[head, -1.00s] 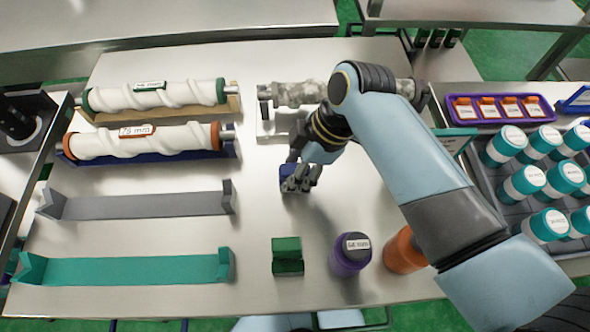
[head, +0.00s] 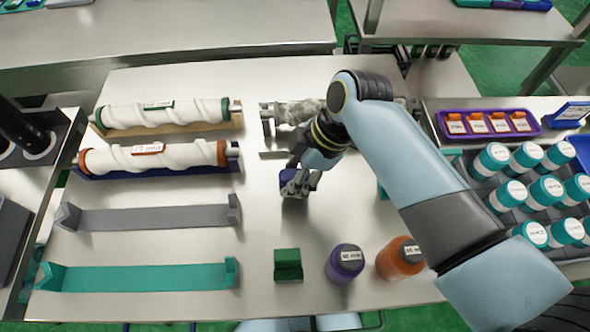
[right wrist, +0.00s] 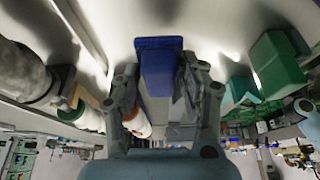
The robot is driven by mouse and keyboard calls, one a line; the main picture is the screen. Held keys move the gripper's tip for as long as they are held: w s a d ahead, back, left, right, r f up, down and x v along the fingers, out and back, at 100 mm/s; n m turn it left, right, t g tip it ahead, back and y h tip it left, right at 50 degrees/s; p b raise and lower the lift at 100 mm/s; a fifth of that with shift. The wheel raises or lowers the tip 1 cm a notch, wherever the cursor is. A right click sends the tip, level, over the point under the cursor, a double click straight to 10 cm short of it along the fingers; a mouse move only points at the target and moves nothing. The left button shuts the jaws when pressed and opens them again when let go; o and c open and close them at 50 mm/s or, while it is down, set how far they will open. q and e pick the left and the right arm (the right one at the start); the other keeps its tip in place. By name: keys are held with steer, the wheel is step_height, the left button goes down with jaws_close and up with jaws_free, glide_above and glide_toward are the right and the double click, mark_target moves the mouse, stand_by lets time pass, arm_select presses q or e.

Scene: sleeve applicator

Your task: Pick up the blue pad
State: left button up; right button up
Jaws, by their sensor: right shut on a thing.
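The blue pad (head: 287,176) is a small dark blue block near the middle of the steel table. My right gripper (head: 296,187) is shut on it, and its fingers hide part of the pad in the head view. In the right wrist view the pad (right wrist: 158,62) stands out between the two fingers (right wrist: 160,88), with its broad blue end towards the top. I cannot tell whether the pad touches the table or is slightly above it. My left gripper is not in view.
A green block (head: 288,265), a purple jar (head: 345,262) and an orange jar (head: 399,257) stand in front. White rollers (head: 150,155), a grey cradle (head: 150,217) and a teal cradle (head: 140,278) lie left. A mottled roller (head: 290,112) lies behind.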

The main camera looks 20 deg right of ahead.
steer(key=s+d+r, duration=0.7)
steer(key=s, duration=0.2)
steer(key=shift+s+p, duration=0.2)
steer(key=shift+p, duration=0.15)
steer(key=o, duration=0.6)
steer(key=c, duration=0.4)
steer(key=shift+c, duration=0.4)
